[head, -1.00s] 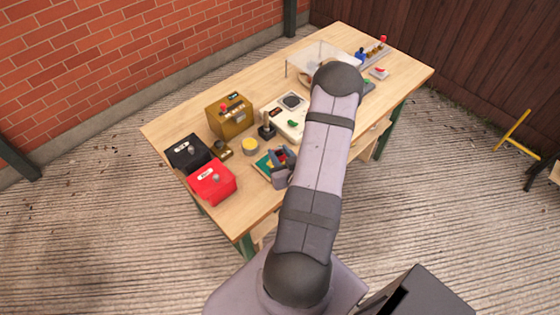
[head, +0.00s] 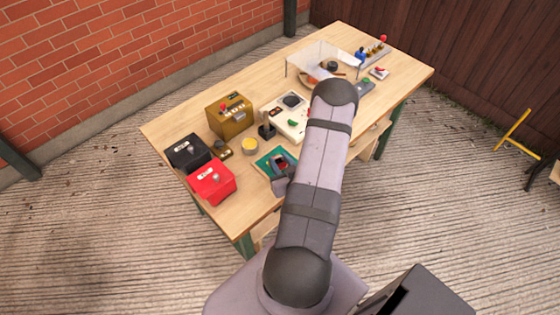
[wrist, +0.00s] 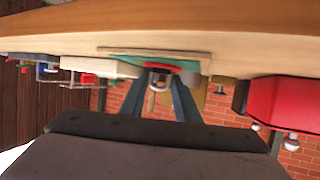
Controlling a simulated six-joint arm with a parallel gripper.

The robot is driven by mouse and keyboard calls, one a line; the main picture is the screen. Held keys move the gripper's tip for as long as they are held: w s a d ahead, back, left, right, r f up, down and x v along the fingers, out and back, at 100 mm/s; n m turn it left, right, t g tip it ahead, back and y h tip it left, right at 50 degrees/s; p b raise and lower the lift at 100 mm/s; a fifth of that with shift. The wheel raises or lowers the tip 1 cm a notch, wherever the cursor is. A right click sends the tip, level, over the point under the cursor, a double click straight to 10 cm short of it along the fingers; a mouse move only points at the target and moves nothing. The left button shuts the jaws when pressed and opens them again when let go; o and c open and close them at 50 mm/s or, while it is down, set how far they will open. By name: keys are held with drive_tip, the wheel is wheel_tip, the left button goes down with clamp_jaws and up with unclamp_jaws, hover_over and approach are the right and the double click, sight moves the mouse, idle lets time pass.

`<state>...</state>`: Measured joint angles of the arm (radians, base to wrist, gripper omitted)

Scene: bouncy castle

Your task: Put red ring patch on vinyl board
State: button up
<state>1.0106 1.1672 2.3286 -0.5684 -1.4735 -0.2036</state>
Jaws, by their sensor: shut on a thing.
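The vinyl board (head: 264,158) is a small teal-green sheet with a pale edge, lying at the near edge of the table. My gripper (head: 283,164) is over its right part, low down. It is shut on the red ring patch (wrist: 162,67), which shows as a thin red band between the fingertips in the wrist view, close against the green board face (wrist: 185,63). In the head view a bit of red shows between the jaws. Whether the patch touches the board cannot be told. My arm hides the board's right side.
A red box (head: 211,183) and a black box (head: 188,153) stand left of the board. A yellow-topped tin (head: 250,146), a dark-handled tool (head: 266,131) and a brass-coloured box (head: 230,116) stand behind it. A clear cover (head: 322,58) is farther back.

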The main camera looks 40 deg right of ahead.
drive_tip(key=o, duration=1)
drive_tip(key=shift+r, duration=0.1)
drive_tip(key=p+v, duration=0.2)
drive_tip(key=v, duration=0.8)
drive_tip(key=shift+r, duration=0.2)
drive_tip(key=shift+p+v, duration=0.65)
drive_tip(key=shift+v, duration=0.25)
drive_tip(key=shift+a+f, duration=0.1)
drive_tip(key=shift+f, duration=0.05)
